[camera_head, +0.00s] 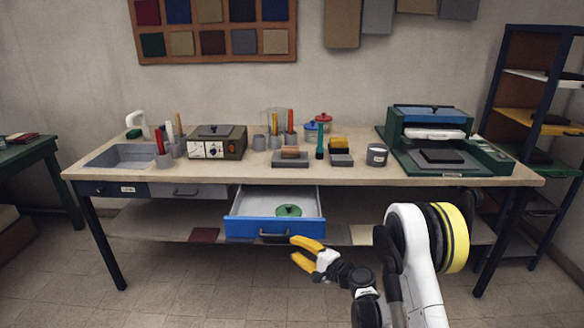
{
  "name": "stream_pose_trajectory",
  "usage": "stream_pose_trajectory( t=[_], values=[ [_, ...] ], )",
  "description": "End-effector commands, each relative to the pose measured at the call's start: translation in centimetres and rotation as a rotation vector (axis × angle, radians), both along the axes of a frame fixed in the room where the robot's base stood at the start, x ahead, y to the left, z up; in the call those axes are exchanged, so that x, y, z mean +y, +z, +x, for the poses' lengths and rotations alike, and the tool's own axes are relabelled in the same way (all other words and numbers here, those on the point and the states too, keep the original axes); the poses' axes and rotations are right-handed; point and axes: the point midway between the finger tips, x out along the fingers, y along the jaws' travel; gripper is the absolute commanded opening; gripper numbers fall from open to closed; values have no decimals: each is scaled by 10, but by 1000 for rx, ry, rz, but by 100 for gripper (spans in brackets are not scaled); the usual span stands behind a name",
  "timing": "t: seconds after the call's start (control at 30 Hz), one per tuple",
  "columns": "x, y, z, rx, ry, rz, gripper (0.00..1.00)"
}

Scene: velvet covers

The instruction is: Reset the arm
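My gripper (299,253) has two yellow fingers and is at the lower middle of the head view. Its fingers are apart, with nothing between them. It appears just in front of and below the open blue drawer (243,228), near the drawer's handle; I cannot tell the exact depth or whether they touch. My white arm with a yellow and black band rises at the lower right. A round green object (288,211) lies inside the open drawer.
The workbench (330,175) carries a sink (122,156), a control box (216,141), tool cups, blocks and a green machine (440,140). A shelf rack (535,100) stands at right, a green table (28,152) at left. The tiled floor at the lower left is clear.

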Motion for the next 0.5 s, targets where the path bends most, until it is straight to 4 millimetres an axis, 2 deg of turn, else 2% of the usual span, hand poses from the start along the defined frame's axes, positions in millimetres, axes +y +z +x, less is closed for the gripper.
stream_pose_trajectory(
  t=[0.13,0.27,0.37,0.5],
  values=[
    [-3,42,-4,-10,18,-121,34],
    [-10,89,-21,-23,43,-284,34],
    [-18,121,-43,-30,66,-416,34],
    [-33,159,-83,-38,98,-596,34]
  ],
)
